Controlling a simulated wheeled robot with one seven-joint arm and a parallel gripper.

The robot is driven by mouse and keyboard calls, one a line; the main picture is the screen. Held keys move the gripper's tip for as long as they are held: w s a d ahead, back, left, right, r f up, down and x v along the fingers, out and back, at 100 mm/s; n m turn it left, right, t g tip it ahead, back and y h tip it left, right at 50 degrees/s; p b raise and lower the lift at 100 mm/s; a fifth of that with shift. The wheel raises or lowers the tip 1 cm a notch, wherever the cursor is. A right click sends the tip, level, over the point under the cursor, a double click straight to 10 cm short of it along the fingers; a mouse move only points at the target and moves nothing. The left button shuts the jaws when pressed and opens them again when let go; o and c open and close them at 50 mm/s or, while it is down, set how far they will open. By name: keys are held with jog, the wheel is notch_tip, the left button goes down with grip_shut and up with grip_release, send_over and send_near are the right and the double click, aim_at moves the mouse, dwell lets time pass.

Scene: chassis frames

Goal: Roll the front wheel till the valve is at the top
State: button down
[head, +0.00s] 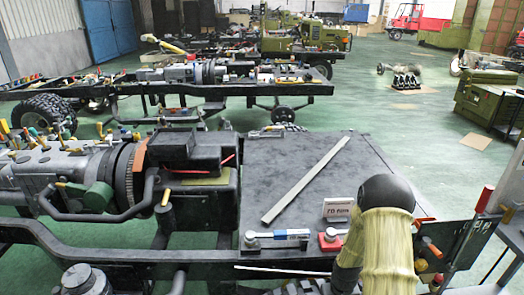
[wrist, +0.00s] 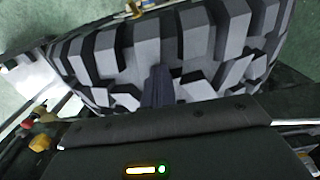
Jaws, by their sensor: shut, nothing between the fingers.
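The tyre (wrist: 190,45) of a wheel fills the upper part of the wrist view, with chunky grey tread blocks. My gripper (wrist: 158,85) is shut and empty, its dark fingers pointing at the tread. The fingertips are at or very near the tread blocks; I cannot tell whether they touch. No valve can be made out for certain. A small yellow and metallic part (wrist: 137,8) shows beyond the tyre at the top edge, too small to identify. In the head view my arm reaches down at the lower right, and my gripper is hidden.
A dark chassis with a flat plate (head: 300,165) lies ahead. On it are a long metal bar (head: 305,180), a small sign (head: 338,209) and a blue-handled tool (head: 278,236). A red-topped post (head: 485,198) stands at right. Green floor is open at centre right.

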jog(key=shift+a+f, duration=0.1)
jog(key=shift+a, duration=0.05)
jog(key=shift+s+a+f, duration=0.1)
jog(key=shift+a, duration=0.5)
jog(key=shift+s+a+f, duration=0.1)
jog(key=shift+a, duration=0.45)
jog(key=shift+a, duration=0.1)
jog(key=shift+s+a+b, duration=0.1)
jog(key=shift+a+b, duration=0.25)
jog(key=shift+a, duration=0.7)
jog(key=shift+a, duration=0.1)
jog(key=shift+r, duration=0.15)
jog(key=shift+w+r+p, duration=0.2)
jog(key=shift+r+p, duration=0.4)
notch_tip(320, 180, up, 7)
jog(key=p, duration=0.5)
jog(key=shift+f, duration=0.15)
